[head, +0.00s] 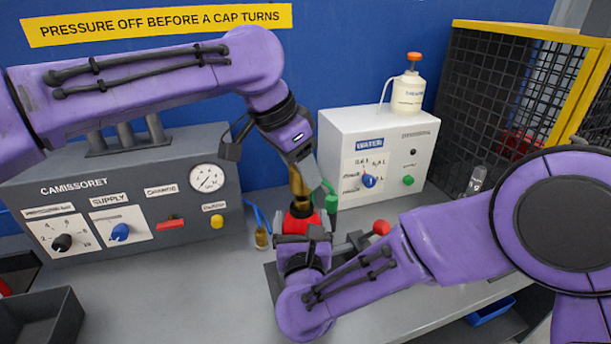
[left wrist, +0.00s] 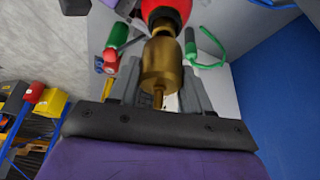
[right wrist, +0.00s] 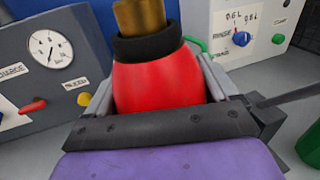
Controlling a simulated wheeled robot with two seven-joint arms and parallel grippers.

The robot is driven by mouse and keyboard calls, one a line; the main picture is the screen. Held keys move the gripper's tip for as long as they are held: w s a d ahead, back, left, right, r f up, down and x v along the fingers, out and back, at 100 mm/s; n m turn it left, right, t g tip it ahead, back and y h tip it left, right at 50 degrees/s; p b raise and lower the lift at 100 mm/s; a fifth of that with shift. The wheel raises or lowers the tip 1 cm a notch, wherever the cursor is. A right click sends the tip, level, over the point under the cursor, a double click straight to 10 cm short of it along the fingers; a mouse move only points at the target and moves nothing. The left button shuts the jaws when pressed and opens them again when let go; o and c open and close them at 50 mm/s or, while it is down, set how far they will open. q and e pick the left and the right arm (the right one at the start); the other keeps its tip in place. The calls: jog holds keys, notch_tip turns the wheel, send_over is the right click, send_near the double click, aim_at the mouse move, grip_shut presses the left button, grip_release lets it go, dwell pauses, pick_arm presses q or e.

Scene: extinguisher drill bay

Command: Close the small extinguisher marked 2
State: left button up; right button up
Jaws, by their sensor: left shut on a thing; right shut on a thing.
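A small red extinguisher (head: 300,222) stands upright at the middle of the bench; its mark is not visible. My right gripper (head: 303,242) is shut around its red body, which also shows in the right wrist view (right wrist: 160,88). A brass head (head: 298,183) is in line above the black collar (right wrist: 150,48). My left gripper (head: 304,178) points down from above and is shut on the brass head, which shows between its fingers in the left wrist view (left wrist: 160,64). The brass appears to meet the collar; I cannot tell whether it is threaded on.
A grey Camissoret panel (head: 110,195) with a gauge stands at left, a white water unit (head: 385,140) behind. A red-knobbed lever (head: 380,228) is close right of the extinguisher. A small brass-bottomed piece (head: 261,238) stands left. A yellow-framed cage (head: 520,90) bounds the right.

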aim_at(301, 183)
pick_arm(q)
jog(key=shift+f, duration=0.25)
dwell(0.3)
jog(key=shift+f, duration=0.9)
jog(key=shift+f, duration=0.5)
